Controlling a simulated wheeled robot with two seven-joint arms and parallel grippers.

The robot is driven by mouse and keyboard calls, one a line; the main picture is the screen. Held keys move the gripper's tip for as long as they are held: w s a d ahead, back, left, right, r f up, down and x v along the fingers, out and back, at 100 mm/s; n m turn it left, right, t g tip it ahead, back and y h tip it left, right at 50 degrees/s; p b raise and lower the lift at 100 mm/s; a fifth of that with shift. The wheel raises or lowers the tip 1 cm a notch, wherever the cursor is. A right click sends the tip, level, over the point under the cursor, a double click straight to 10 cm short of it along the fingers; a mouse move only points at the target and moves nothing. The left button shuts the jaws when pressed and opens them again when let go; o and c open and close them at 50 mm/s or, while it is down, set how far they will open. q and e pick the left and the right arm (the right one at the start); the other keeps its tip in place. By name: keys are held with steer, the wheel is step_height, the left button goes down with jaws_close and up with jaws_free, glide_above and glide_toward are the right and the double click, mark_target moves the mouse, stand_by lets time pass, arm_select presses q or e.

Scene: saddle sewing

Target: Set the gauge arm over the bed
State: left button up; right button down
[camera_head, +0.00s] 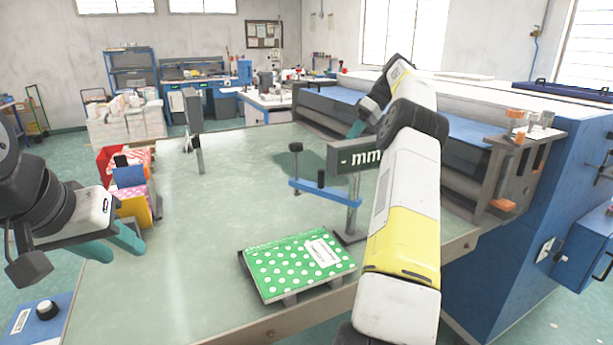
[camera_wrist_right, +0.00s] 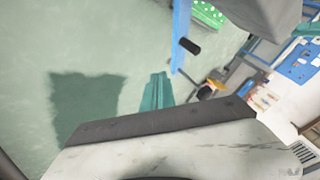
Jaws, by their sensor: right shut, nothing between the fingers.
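The blue gauge arm (camera_head: 325,193) reaches left from a post beside the dark "mm" block (camera_head: 356,154), with a black knob standing on it. It lies behind the green dotted booklet (camera_head: 298,266), not above it. The booklet rests on grey supports near the table's front edge; the bed beneath is mostly hidden. My right gripper (camera_head: 357,128) is shut and empty, behind the "mm" block. In the right wrist view its teal fingers (camera_wrist_right: 157,92) are together, apart from the blue arm (camera_wrist_right: 181,30) and its knob (camera_wrist_right: 190,46). My left gripper (camera_head: 118,248) is open and empty at the table's left edge.
Coloured booklets (camera_head: 130,190) stand in a holder at the table's left. A grey post (camera_head: 195,115) stands at the back left. A large blue machine (camera_head: 500,240) borders the right. The table's middle (camera_head: 210,220) is clear. My right arm crosses the front right.

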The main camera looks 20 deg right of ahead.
steer(key=s+a+x, duration=0.1)
steer(key=s+x, duration=0.1)
steer(key=x, duration=0.9)
steer(key=shift+s+a, duration=0.25)
steer(key=shift+a, duration=0.05)
stand_by(0.4)
